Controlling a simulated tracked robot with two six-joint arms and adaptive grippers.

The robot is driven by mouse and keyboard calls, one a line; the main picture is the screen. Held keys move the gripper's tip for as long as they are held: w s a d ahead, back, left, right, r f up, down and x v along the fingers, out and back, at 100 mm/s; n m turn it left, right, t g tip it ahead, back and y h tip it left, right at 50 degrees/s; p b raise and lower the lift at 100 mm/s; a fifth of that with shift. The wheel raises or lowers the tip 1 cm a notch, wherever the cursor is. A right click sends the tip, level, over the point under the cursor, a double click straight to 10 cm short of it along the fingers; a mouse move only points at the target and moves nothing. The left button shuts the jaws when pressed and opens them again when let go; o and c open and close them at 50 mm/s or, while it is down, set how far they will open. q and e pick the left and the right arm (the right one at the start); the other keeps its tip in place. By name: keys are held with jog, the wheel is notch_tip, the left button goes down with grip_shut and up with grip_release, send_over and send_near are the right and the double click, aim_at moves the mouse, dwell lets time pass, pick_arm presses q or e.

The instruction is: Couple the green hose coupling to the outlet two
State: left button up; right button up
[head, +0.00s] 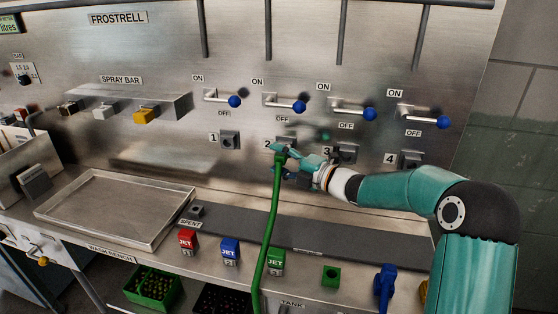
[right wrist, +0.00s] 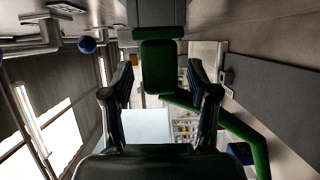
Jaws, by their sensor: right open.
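The green hose coupling (right wrist: 158,65) shows in the right wrist view between my right fingers. Its upper end meets the grey block of outlet two (right wrist: 157,12), with no clear gap. In the head view, outlet two (head: 287,140) is on the steel wall, partly hidden by my right gripper (head: 283,160). The green hose (head: 268,225) hangs from the gripper area down past the bench front. My right gripper is open, with one finger on either side of the coupling, apart from it. How deep the coupling sits cannot be told. My left gripper is out of view.
Outlet one (head: 229,139) is to the left; outlets three (head: 347,153) and four (head: 410,159) are to the right. Blue-knobbed levers (head: 299,106) stick out above. A shallow tray (head: 72,211) and red (head: 188,242), blue (head: 230,250) and green (head: 276,262) jet blocks are below.

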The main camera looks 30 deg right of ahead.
jog(key=shift+d, duration=0.1)
jog(key=shift+v, duration=0.95)
jog(key=v, duration=1)
